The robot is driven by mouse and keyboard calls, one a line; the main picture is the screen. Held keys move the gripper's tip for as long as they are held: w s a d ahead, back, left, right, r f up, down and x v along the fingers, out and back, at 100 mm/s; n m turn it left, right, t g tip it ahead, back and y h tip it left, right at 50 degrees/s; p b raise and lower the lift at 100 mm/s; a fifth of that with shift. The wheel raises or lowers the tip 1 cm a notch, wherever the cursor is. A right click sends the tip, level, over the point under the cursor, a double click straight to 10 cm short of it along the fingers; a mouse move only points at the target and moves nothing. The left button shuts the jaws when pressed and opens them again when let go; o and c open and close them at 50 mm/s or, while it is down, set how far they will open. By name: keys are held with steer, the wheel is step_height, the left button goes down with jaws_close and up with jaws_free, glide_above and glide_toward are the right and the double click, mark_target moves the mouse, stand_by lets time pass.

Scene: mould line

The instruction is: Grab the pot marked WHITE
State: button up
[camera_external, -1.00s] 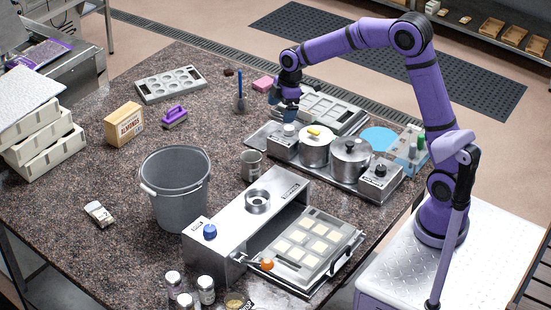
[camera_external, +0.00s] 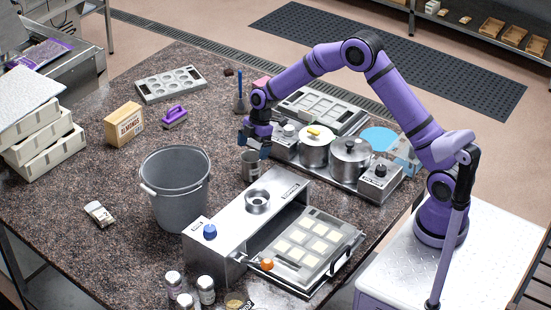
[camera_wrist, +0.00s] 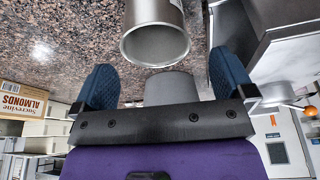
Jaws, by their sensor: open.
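A small steel cup-shaped pot (camera_external: 250,169) stands on the stone counter just behind the steel machine; no marking on it is readable. My gripper (camera_external: 256,148) is open and empty, fingers pointing down just above this pot. In the wrist view the pot (camera_wrist: 155,38) shows its round rim ahead of and between my spread fingers (camera_wrist: 160,85), not touching them. Two lidded steel pots, one with a yellow handle (camera_external: 314,150) and one with a black knob (camera_external: 350,162), sit in the warmer to the right. I cannot read WHITE on any of them.
A grey bucket (camera_external: 176,195) stands left of the small pot. The steel machine (camera_external: 235,225) with its tray of squares (camera_external: 303,243) is in front. The warmer (camera_external: 380,184) is close on the right. An almonds box (camera_external: 124,125) and purple-handled brush (camera_external: 174,117) lie farther left.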

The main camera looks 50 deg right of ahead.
mark_target(252, 166)
steer(key=shift+d+x, duration=0.15)
steer(key=shift+x, duration=1.4)
steer(key=shift+d+x, duration=0.15)
steer(key=shift+x, duration=1.4)
steer(key=shift+w, duration=0.15)
steer(key=shift+c, duration=0.5)
